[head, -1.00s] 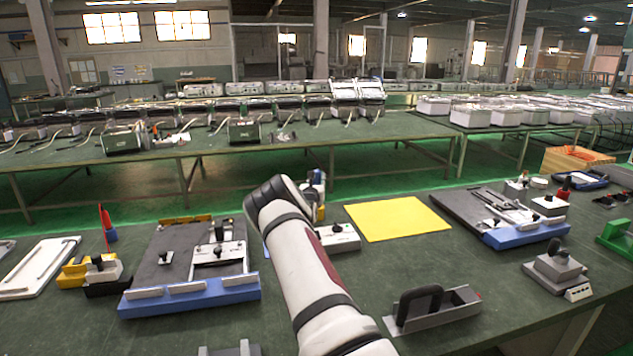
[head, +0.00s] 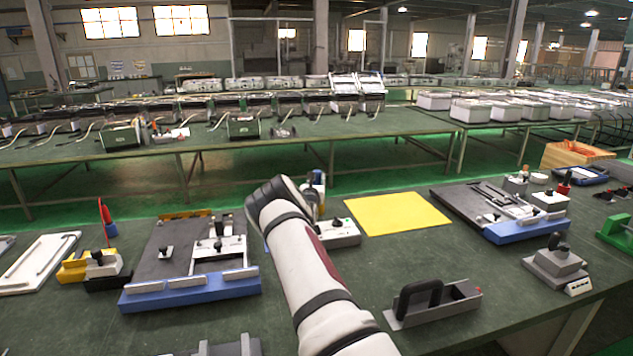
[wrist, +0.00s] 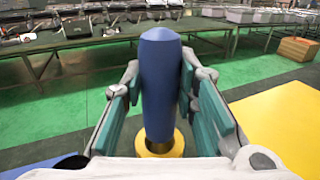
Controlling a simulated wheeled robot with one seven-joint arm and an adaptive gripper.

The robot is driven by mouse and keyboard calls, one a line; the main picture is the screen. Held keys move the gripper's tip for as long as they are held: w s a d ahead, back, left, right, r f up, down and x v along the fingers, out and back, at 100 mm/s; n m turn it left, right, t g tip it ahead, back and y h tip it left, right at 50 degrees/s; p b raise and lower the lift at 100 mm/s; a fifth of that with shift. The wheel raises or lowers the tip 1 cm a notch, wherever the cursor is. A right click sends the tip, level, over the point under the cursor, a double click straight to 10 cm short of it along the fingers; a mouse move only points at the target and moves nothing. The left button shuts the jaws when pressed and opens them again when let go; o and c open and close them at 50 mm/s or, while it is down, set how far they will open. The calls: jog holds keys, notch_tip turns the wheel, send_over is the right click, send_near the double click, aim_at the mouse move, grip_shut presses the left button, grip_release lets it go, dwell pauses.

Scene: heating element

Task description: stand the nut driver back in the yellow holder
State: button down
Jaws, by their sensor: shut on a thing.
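The nut driver's blue handle (wrist: 160,62) stands upright in the middle of the wrist view. My gripper (wrist: 160,90) has its two teal-padded fingers on either side of the handle and is shut on it. The round yellow holder (wrist: 179,146) shows directly below the handle. The handle hides most of the holder, so I cannot tell whether the driver's shaft is inside it. In the head view my arm hides most of the gripper, and only a small yellow and blue patch shows beyond the wrist.
A yellow sheet (head: 398,214) lies right of my arm. A white box with a black knob (head: 337,233) sits close by. A grey fixture with a blue front bar (head: 190,292) is on the left. A grey handled tray (head: 434,303) is at front right, with bare green table around it.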

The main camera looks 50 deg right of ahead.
jog(key=shift+f, duration=0.35)
jog(key=c, duration=1.2)
grip_release()
jog(key=shift+f, duration=0.1)
jog(key=shift+f, duration=0.1)
jog(key=v, duration=1.2)
jog(key=shift+r, duration=0.2)
